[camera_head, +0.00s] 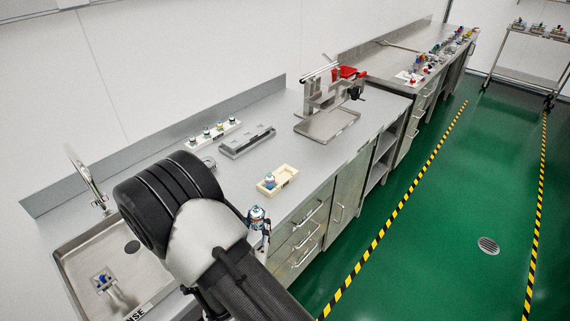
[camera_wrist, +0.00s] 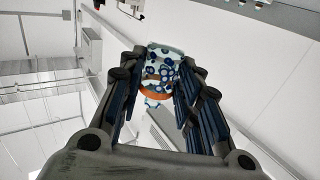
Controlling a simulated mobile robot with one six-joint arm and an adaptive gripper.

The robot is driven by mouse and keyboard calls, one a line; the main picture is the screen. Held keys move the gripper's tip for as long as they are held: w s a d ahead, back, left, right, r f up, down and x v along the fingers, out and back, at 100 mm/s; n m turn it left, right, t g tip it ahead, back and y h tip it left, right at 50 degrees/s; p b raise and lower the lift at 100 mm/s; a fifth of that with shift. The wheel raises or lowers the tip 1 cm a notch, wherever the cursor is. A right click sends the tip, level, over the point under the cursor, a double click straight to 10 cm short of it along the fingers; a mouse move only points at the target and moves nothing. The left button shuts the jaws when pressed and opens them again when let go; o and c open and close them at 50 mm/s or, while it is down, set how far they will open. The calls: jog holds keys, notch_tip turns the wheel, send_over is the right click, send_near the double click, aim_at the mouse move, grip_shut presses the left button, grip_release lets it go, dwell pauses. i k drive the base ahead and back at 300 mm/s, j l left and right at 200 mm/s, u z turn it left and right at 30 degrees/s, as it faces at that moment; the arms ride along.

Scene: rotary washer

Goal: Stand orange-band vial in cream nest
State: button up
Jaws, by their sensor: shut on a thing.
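The orange-band vial (camera_wrist: 162,72) has a pale body with blue spots and an orange band at its lower part. My gripper (camera_wrist: 158,84) is shut on it, with a finger on each side. In the head view the vial (camera_head: 257,213) shows as a small white-and-blue thing at my gripper (camera_head: 260,226), above the counter's front edge and in front of the nest. The cream nest (camera_head: 285,176) is a small block on the counter. A capped vial (camera_head: 270,180) stands in its left part. The band is not clear in the head view.
A white rack with several vials (camera_head: 212,135) and a grey block (camera_head: 246,143) lie behind the nest. A steel stand with a tray (camera_head: 328,124) is to the right. A sink (camera_head: 128,270) is at the left. Bare counter surrounds the nest.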

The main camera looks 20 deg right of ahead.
aim_at(286, 176)
jog(key=i+l+u, duration=0.15)
jog(key=l, duration=0.4)
jog(key=i+l+u, duration=0.2)
jog(key=l, duration=0.4)
jog(key=l+u, duration=0.15)
jog(key=l, duration=0.45)
jog(key=i+l+u, duration=0.15)
jog(key=l, duration=0.45)
jog(key=i+l+u, duration=0.2)
jog(key=l+u, duration=0.2)
jog(key=l, duration=0.65)
jog(key=l+u, duration=0.4)
jog(key=l, duration=0.7)
jog(key=i+l, duration=0.15)
jog(key=j+u, duration=0.05)
